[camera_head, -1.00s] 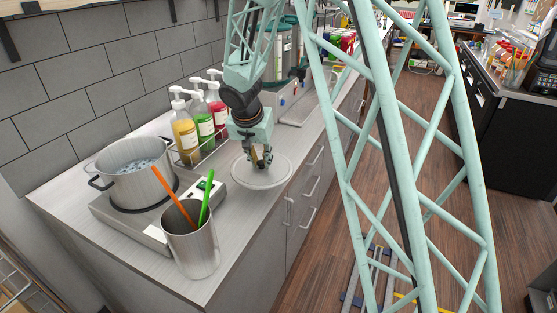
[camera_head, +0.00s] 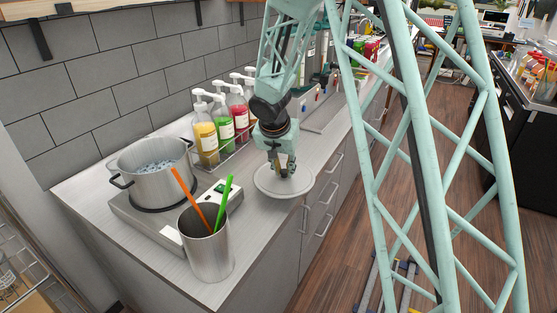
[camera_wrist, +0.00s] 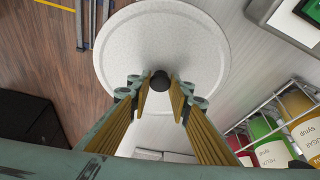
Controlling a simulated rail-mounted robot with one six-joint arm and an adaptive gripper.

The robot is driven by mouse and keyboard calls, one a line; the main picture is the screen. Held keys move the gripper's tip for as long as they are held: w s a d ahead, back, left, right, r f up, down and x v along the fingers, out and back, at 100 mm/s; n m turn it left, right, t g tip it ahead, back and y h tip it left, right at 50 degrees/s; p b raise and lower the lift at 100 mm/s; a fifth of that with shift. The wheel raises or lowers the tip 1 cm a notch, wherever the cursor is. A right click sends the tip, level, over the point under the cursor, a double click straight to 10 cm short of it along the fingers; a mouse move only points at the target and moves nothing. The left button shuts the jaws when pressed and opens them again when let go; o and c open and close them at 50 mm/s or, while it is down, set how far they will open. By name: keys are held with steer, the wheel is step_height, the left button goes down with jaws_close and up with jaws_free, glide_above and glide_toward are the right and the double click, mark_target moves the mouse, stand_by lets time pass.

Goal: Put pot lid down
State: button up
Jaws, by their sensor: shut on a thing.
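The pot lid (camera_head: 270,186) is a round, pale grey disc with a dark knob (camera_wrist: 159,81) at its centre. It lies level at the front edge of the counter, right of the hot plate. I cannot tell whether it touches the counter or hangs just above it. My gripper (camera_head: 283,170) points down over the lid and is shut on its knob; the wrist view shows the fingers on either side of the knob. The metal pot (camera_head: 152,184) stands open on the hot plate (camera_head: 157,228), with bubbling liquid inside.
A steel cup (camera_head: 207,257) with an orange and a green stick stands at the counter's front left. Syrup pump bottles (camera_head: 205,143) stand in a wire rack behind the lid. Drawers (camera_head: 318,205) lie below the counter edge, with wooden floor (camera_head: 345,270) beyond.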

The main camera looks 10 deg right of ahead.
steer(key=w+p, duration=0.1)
steer(key=w, duration=0.3)
steer(key=w+f+p, duration=0.1)
steer(key=w, duration=0.4)
steer(key=w+d+p, duration=0.1)
steer(key=w, duration=0.4)
steer(key=shift+w+f, duration=0.15)
steer(key=shift+f+p, duration=0.3)
steer(key=shift+f, duration=1.45)
steer(key=shift+f, duration=0.15)
steer(key=o, duration=0.9)
steer(key=shift+r, duration=0.2)
